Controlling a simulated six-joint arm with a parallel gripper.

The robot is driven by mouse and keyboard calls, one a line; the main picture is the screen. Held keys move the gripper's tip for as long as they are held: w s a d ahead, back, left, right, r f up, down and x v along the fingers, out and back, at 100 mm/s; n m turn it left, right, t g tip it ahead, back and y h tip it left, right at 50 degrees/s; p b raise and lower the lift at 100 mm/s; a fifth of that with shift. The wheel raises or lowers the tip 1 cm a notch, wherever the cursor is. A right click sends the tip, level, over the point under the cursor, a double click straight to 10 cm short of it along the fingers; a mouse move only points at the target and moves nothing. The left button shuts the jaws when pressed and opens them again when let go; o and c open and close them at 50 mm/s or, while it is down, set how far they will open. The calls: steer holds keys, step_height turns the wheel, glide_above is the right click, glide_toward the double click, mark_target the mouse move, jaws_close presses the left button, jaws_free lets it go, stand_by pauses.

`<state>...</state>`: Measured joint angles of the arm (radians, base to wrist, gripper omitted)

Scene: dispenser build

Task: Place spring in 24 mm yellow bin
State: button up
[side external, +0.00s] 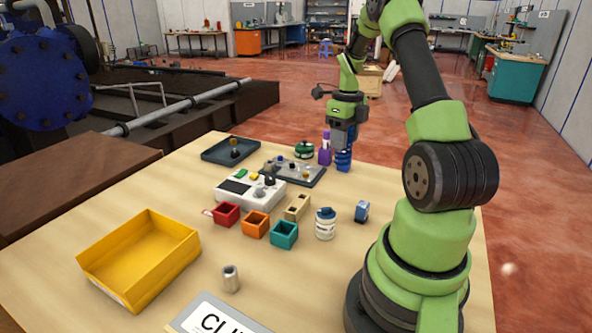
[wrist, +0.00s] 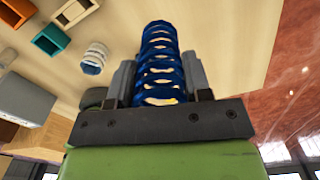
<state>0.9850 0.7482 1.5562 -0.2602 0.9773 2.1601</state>
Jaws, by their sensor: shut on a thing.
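The blue coil spring (side external: 343,161) is below my gripper (side external: 343,147) at the far right part of the table. In the wrist view the spring (wrist: 160,50) stands out from between the two grey fingers of my gripper (wrist: 160,78), which is shut on it. The spring looks upright in the side view; I cannot tell whether its lower end touches the table. The large yellow bin (side external: 118,277) is at the front left of the table, well away from my gripper. Its visible floor is empty.
A purple bottle (side external: 324,152) stands just left of the spring, beside a grey tray (side external: 312,181) of small parts.

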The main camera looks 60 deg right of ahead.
steer(key=shift+r, duration=0.35)
steer(key=w+a+n, duration=1)
steer(key=w+a, duration=0.7)
steer(key=w, duration=0.2)
steer(key=w+a+n, duration=0.2)
steer(key=a+n, duration=0.2)
steer(key=a, duration=0.6)
steer(key=w+a+n, duration=0.2)
steer(key=a+n, duration=0.2)
steer(key=a, duration=0.5)
steer(key=shift+a+f, duration=0.15)
steer(key=shift+f, duration=1.4)
steer(key=shift+a+f, duration=0.15)
steer(key=shift+f, duration=1.45)
steer(key=shift+a+f, duration=0.15)
steer(key=shift+f, duration=1.4)
steer(key=o, duration=0.6)
steer(key=shift+f, duration=0.15)
steer(key=shift+o, duration=0.5)
